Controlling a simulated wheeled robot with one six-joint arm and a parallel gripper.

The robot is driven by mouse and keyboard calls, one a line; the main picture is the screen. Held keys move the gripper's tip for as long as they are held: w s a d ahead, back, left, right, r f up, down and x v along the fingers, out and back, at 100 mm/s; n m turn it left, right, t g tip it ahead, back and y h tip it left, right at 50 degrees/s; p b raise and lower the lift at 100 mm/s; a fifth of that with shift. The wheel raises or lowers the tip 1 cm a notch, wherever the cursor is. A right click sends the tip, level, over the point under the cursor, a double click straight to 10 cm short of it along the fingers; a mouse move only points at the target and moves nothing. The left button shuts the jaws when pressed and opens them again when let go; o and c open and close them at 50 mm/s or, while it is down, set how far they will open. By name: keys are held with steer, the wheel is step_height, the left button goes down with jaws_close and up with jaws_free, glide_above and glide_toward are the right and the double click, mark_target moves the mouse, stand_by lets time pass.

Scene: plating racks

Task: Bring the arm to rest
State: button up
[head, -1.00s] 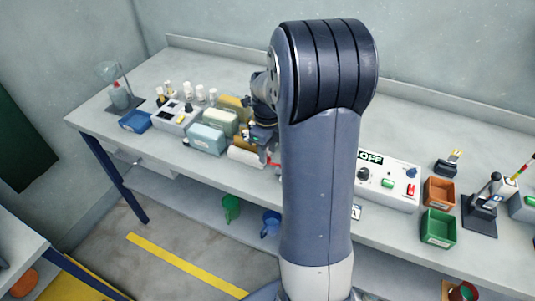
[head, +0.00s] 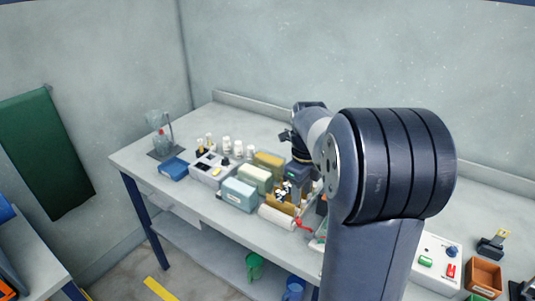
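My arm rises at the right of the head view, with its big dark elbow joint in front of the bench. My gripper (head: 290,186) hangs from the wrist over the middle of the bench (head: 187,145), by the tan and teal blocks. Its fingers are small and dark against the clutter, so I cannot tell whether they are apart or hold anything. The forearm and elbow hide part of the bench behind them.
Near the gripper stand a teal block (head: 239,194), a cream block (head: 255,178) and a white roll (head: 277,217). A blue tray (head: 174,169) and white bottles (head: 225,145) are farther left. A control box (head: 437,262) and a brown bin (head: 485,279) are at the right.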

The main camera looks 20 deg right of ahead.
mark_target(299, 221)
step_height(299, 221, down, 10)
steer(key=shift+f+p, duration=0.25)
steer(key=shift+p, duration=0.05)
steer(key=shift+s, duration=0.1)
stand_by(0.4)
